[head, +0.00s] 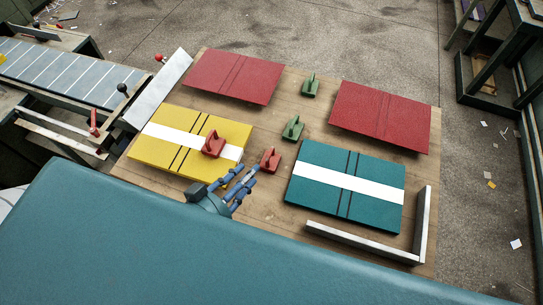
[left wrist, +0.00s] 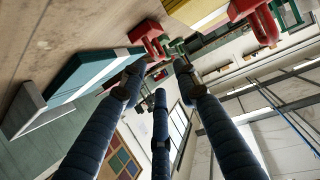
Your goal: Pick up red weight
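One red weight (head: 270,160) stands on the wooden table between the yellow and teal boards. A second red weight (head: 213,144) sits on the yellow board's white strip. My left gripper (head: 246,177) is just in front of and left of the table weight, with its blue fingers spread and nothing between them. In the left wrist view, the table weight (left wrist: 147,36) is beyond the open fingertips (left wrist: 157,84), apart from them. The other red weight (left wrist: 265,25) shows at the upper right there. My right gripper is not in view.
The yellow board (head: 150,151) and teal board (head: 375,207) flank the gap. Two green weights (head: 293,128) (head: 310,86) stand on the table (head: 270,208) farther back. Two red boards (head: 234,76) (head: 381,117) lie at the back. A metal corner stop (head: 365,243) edges the front right.

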